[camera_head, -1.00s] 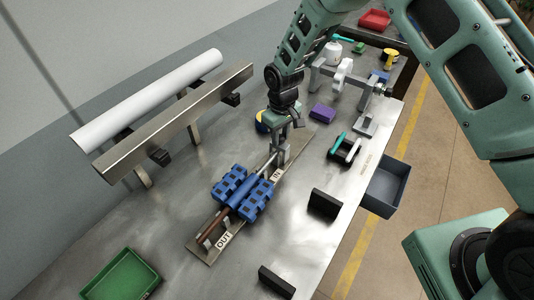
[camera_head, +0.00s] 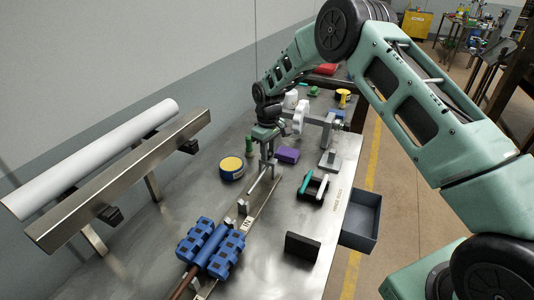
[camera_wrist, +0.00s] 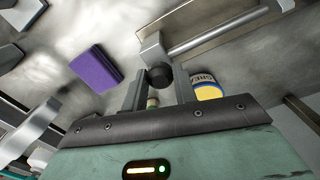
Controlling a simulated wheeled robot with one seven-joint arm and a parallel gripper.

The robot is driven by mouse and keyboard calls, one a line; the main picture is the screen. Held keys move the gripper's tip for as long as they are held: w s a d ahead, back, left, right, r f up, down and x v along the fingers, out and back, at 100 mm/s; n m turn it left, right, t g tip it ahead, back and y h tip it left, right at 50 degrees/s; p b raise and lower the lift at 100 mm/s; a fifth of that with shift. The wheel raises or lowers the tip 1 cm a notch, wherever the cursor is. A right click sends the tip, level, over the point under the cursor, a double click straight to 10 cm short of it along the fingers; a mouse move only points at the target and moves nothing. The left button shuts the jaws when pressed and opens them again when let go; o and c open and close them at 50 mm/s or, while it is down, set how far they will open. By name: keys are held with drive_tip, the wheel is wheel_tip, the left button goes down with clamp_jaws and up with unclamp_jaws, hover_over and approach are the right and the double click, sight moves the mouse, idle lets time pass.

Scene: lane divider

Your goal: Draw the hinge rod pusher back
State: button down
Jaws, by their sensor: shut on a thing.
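The hinge rod pusher is a thin steel rod (camera_head: 257,183) at the far end of the fixture plate (camera_head: 262,208), beyond the IN label. My gripper (camera_head: 268,164) is shut on the pusher's handle end, above the plate. In the wrist view the pusher's black knob (camera_wrist: 160,76) sits between my gripper's fingers (camera_wrist: 157,88), with a grey block and the rod (camera_wrist: 215,31) beyond. The blue hinge (camera_head: 211,246) lies nearer, with a gap between it and the pusher's tip. A brown rod (camera_head: 183,284) sticks out of its near end.
A yellow-topped tin (camera_head: 231,168) and a purple block (camera_head: 288,155) stand near my gripper; the block also shows in the wrist view (camera_wrist: 96,69). A black-and-teal tool (camera_head: 313,186) and a black block (camera_head: 302,247) lie right. A steel rail (camera_head: 120,180) stands left.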

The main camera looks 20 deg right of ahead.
drive_tip(key=shift+w+d+r, duration=0.15)
drive_tip(key=shift+w+d, duration=0.1)
drive_tip(key=c, duration=1.1)
unclamp_jaws()
wheel_tip(320, 180, up, 17)
drive_tip(key=b, duration=0.4)
drive_tip(key=shift+r, duration=0.15)
drive_tip(key=shift+s+a, duration=0.1)
